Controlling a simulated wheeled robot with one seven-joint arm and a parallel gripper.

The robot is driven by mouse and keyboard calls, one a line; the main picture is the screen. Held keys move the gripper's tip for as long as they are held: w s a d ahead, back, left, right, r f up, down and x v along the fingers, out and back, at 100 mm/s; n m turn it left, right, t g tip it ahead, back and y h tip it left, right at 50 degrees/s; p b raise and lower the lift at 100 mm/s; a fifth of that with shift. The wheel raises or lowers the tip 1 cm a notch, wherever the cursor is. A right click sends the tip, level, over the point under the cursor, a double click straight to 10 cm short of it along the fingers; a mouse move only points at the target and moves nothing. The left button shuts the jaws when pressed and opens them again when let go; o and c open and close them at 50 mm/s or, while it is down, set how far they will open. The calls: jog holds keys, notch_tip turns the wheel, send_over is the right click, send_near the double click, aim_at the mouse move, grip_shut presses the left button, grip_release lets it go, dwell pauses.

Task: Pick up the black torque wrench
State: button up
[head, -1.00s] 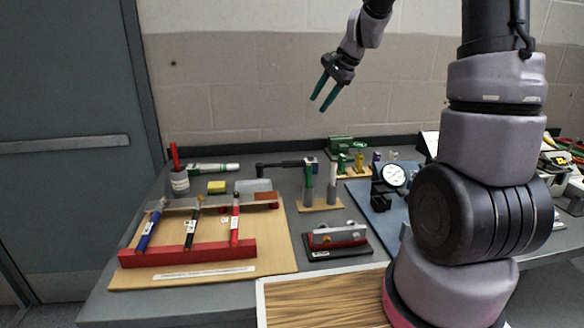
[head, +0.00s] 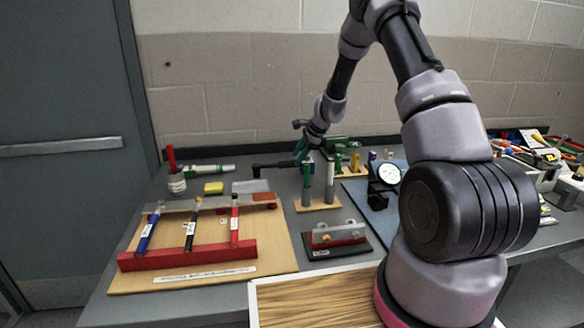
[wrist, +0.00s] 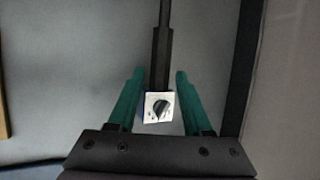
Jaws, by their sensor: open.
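The black torque wrench (head: 272,165) lies at the back of the grey table in the head view, its long shaft running left to right. In the wrist view its shaft (wrist: 162,45) runs up the picture, and its near end bears a white label with a dark mark (wrist: 158,107). My gripper (wrist: 154,85) is open, with one green finger on each side of the wrench's labelled end. Gaps show between the fingers and the wrench. In the head view my gripper (head: 301,152) is over the wrench's right end, which it partly hides.
Green and grey upright tools stand in a wooden block (head: 318,204) just in front of my gripper. A green device (head: 338,143) and small coloured pieces stand to its right. A dial gauge (head: 390,175) is farther right. A wooden board (head: 190,275) with three pens lies front left.

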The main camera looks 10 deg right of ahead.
aim_at(292, 164)
jog(key=x, duration=0.5)
jog(key=shift+w+a+f, duration=0.1)
jog(key=shift+f, duration=0.05)
grip_shut()
